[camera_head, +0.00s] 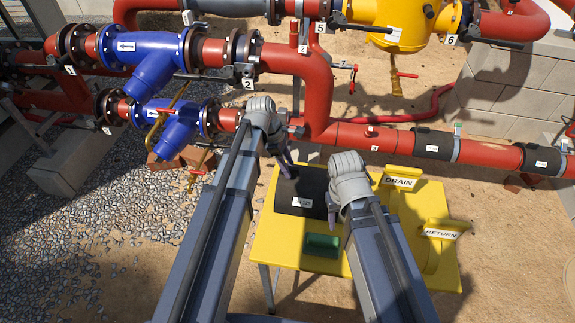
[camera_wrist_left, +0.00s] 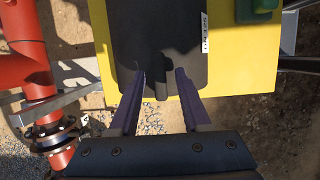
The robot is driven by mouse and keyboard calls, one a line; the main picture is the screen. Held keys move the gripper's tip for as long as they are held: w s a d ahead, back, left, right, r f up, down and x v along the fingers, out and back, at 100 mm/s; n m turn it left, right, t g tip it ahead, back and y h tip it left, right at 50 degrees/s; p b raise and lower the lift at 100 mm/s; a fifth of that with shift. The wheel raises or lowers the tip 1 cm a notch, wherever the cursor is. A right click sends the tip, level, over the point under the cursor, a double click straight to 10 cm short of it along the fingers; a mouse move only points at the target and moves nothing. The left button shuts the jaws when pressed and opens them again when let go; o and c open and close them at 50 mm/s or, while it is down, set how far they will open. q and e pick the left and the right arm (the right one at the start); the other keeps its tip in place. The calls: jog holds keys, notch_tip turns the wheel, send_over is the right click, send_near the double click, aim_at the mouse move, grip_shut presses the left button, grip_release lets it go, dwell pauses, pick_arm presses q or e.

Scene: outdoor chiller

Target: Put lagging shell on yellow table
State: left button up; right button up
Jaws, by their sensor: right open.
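A black lagging shell (camera_head: 303,192) with a white label lies on the yellow table (camera_head: 280,245), near its far left part. The left wrist view shows the shell (camera_wrist_left: 160,40) over the yellow top (camera_wrist_left: 240,75), with its near end close to the table edge. My left gripper (camera_head: 285,163) is at the shell's far end; in the wrist view its two fingers (camera_wrist_left: 160,88) stand apart, with a small dark tab of the shell between or below them. I cannot tell whether they touch it. My right gripper (camera_head: 333,217) is open and empty over the table, right of the shell.
A green block (camera_head: 322,245) lies on the table. Yellow DRAIN (camera_head: 399,181) and RETURN (camera_head: 441,233) trays stand at its right side. Red pipes (camera_head: 300,70) with blue valves (camera_head: 150,65) run behind. Two more black shells (camera_head: 434,144) (camera_head: 541,159) sit around the right-hand pipe. Gravel lies left.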

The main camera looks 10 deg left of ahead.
pick_arm(q)
jog(key=shift+r, duration=0.1)
jog(key=p+v, duration=1.2)
jog(key=s+d+m+y, duration=0.2)
jog(key=s+d+m, duration=0.2)
jog(key=s+m, duration=0.4)
jog(key=s+d+f+m+y, duration=0.1)
jog(key=s+d+m, duration=0.4)
jog(key=m, duration=0.8)
jog(key=s+y, duration=0.1)
jog(key=s, duration=0.2)
jog(key=shift+d+m+y, duration=0.2)
jog(key=shift+m+y, duration=0.2)
